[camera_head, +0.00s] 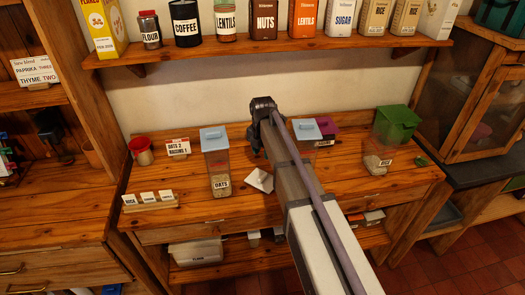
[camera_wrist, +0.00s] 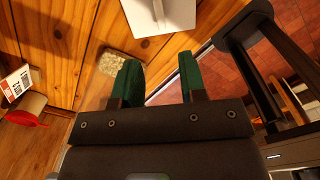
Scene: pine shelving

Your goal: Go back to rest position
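My gripper (camera_wrist: 160,78) shows in the wrist view as two green-padded fingers set apart, with nothing between them. In the head view my arm reaches up over the wooden counter (camera_head: 190,230), and the fingers are hidden or too small to make out. A clear container with a blue lid labelled OATS (camera_head: 219,160) stands on the counter left of my arm. A white folded card or paper (camera_head: 260,181) lies just right of it. In the wrist view a pale grainy patch (camera_wrist: 118,64) lies beside the left finger, and a white piece (camera_wrist: 160,18) lies above the fingers.
A red-rimmed cup (camera_head: 141,151) and label cards stand at the counter's left. A green-lidded container (camera_head: 393,126) stands at its right; another blue-lidded container (camera_head: 304,131) is partly behind my arm. The upper shelf (camera_head: 270,46) holds several jars and boxes.

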